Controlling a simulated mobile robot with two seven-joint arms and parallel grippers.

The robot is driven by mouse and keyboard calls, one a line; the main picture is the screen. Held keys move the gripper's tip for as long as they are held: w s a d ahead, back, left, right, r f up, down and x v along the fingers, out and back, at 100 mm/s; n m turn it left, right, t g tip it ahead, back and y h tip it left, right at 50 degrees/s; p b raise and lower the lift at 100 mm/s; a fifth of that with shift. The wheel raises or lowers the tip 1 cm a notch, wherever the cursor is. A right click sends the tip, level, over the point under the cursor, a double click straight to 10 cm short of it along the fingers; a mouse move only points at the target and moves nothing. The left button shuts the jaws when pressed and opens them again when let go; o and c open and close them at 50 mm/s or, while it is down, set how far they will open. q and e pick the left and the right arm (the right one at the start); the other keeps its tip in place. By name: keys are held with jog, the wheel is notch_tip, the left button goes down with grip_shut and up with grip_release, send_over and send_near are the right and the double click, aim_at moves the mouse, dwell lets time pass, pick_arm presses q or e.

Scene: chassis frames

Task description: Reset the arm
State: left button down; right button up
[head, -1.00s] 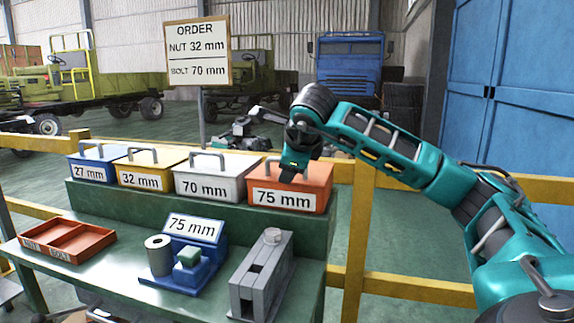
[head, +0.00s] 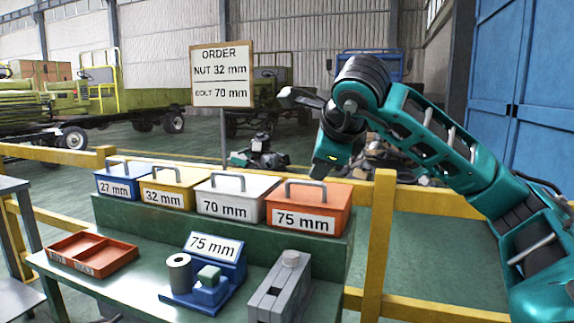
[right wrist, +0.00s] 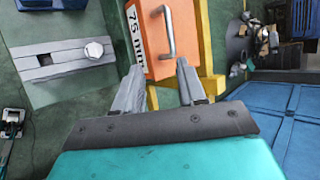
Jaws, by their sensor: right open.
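My right arm comes in from the right in the head view, with its right gripper (head: 331,155) raised above and just right of the orange 75 mm box (head: 325,193). In the right wrist view the gripper (right wrist: 160,85) has its two fingers apart with nothing between them. The orange box's lid and handle (right wrist: 168,32) lie beyond the fingertips, apart from them. My left gripper does not show in either view.
Blue (head: 112,190), yellow (head: 160,197) and white (head: 217,208) boxes stand beside the orange one on the green shelf. Below are a red tray (head: 118,261), a blue gauge block (head: 207,290) and a grey fixture (head: 280,297). A yellow rail (head: 376,240) runs behind the bench.

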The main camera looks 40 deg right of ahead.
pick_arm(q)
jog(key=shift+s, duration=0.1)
